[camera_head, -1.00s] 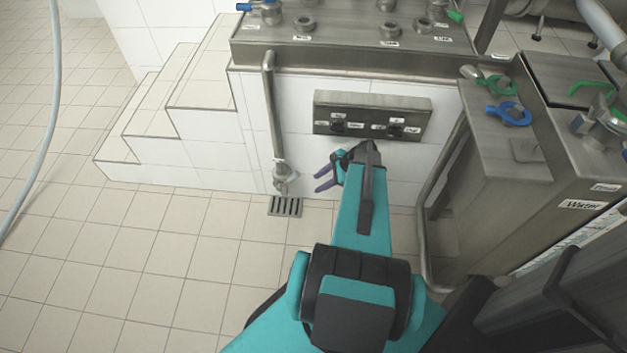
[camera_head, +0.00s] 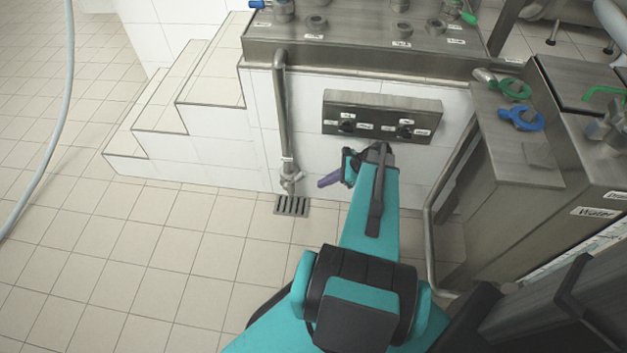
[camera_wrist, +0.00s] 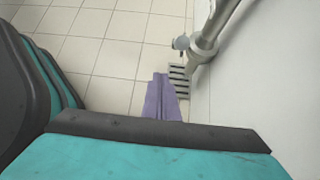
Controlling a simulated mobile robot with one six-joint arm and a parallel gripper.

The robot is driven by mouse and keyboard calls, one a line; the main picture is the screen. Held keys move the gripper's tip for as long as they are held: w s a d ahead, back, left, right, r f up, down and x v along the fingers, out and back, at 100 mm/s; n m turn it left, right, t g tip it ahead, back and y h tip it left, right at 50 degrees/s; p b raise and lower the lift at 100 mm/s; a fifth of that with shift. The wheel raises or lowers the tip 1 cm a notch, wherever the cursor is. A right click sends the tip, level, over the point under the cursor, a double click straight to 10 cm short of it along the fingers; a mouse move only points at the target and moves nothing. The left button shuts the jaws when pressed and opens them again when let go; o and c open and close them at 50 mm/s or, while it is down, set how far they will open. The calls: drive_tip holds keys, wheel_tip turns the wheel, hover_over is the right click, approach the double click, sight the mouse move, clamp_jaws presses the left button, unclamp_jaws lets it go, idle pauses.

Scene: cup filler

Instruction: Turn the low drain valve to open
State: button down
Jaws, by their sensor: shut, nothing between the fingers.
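The low drain valve (camera_head: 290,178) sits at the bottom of a vertical steel pipe (camera_head: 283,110) against the white tiled wall, just above a floor grate. In the wrist view the valve (camera_wrist: 182,43) shows as a small grey knob on the pipe, beyond my fingers. My gripper (camera_head: 322,183) has purple fingers that are shut and empty. It points left toward the valve, to its right and a short gap away. In the wrist view my gripper (camera_wrist: 161,80) covers part of the floor beside the grate. I cannot tell the valve's handle position.
The drain grate (camera_head: 292,205) lies in the floor below the valve. A control box (camera_head: 382,116) with two knobs is on the wall above my gripper. Tiled steps (camera_head: 160,130) stand left; a steel tank (camera_head: 515,150) stands right.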

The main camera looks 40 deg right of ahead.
drive_tip(key=s+d+r+m+t+b, duration=0.2)
drive_tip(key=s+d+b, duration=0.2)
drive_tip(key=b, duration=0.1)
drive_tip(key=shift+d+r+b, duration=0.15)
drive_tip(key=shift+b, duration=0.25)
drive_tip(key=b, duration=0.4)
approach(295, 180)
drive_tip(key=shift+w+f, duration=0.25)
drive_tip(key=shift+f, duration=0.5)
drive_tip(key=shift+w+f, duration=0.2)
drive_tip(key=shift+f, duration=0.5)
drive_tip(key=shift+w+f, duration=0.25)
drive_tip(key=shift+f, duration=0.5)
drive_tip(key=shift+a+r+p, duration=0.15)
drive_tip(key=shift+a+p, duration=0.1)
drive_tip(key=shift+p, duration=0.2)
